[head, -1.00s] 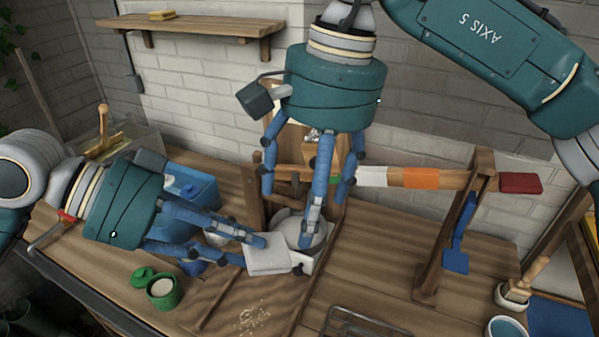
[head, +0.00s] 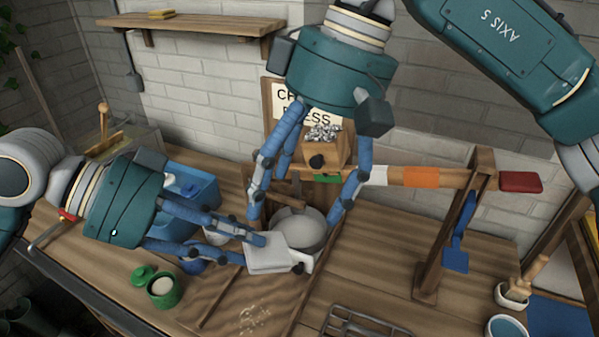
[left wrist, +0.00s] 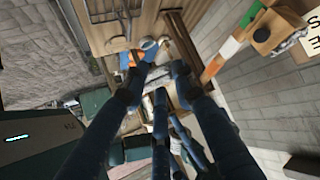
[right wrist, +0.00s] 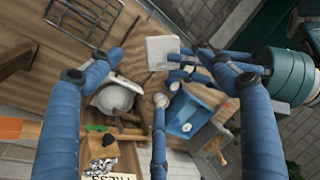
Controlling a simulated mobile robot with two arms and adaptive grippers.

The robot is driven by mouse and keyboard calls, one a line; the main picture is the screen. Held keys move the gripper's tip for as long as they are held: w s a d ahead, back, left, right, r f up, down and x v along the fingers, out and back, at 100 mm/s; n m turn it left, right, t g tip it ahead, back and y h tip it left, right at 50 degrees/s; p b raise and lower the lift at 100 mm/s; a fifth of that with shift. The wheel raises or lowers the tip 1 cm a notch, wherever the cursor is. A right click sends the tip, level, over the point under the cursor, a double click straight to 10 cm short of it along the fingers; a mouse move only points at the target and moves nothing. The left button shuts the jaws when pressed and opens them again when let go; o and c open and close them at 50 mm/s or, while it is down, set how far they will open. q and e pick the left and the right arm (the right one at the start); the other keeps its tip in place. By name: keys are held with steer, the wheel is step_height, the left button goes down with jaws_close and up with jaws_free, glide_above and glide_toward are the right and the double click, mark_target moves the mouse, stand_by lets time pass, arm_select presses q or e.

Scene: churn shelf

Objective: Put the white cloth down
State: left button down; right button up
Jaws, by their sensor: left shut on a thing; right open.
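The white cloth (head: 268,256) is a flat, pale, folded-looking square in the head view. My left gripper (head: 256,250) is shut on its left side and holds it beside the round white vessel (head: 300,233). I cannot tell whether the cloth touches the vessel's rim. The right wrist view also shows the cloth (right wrist: 163,50) and the vessel (right wrist: 115,97). My right gripper (head: 293,217) is open and empty, its fingers spread above and around the vessel. In the left wrist view my left fingers (left wrist: 160,80) hide most of the cloth.
A wooden press with a striped lever (head: 420,178) and a post (head: 450,225) stands behind and right. A blue container (head: 190,190) and a green pot (head: 164,290) are at left. A metal rack (head: 365,325) lies at the front. The bench right of the vessel is mostly clear.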

mark_target(273, 245)
steer(key=x, duration=0.9)
steer(key=shift+a+f, duration=0.1)
steer(key=shift+f, duration=0.2)
steer(key=c, duration=1.2)
arm_select(q)
steer(key=c, duration=1.3)
jaws_free()
steer(key=shift+c, duration=0.2)
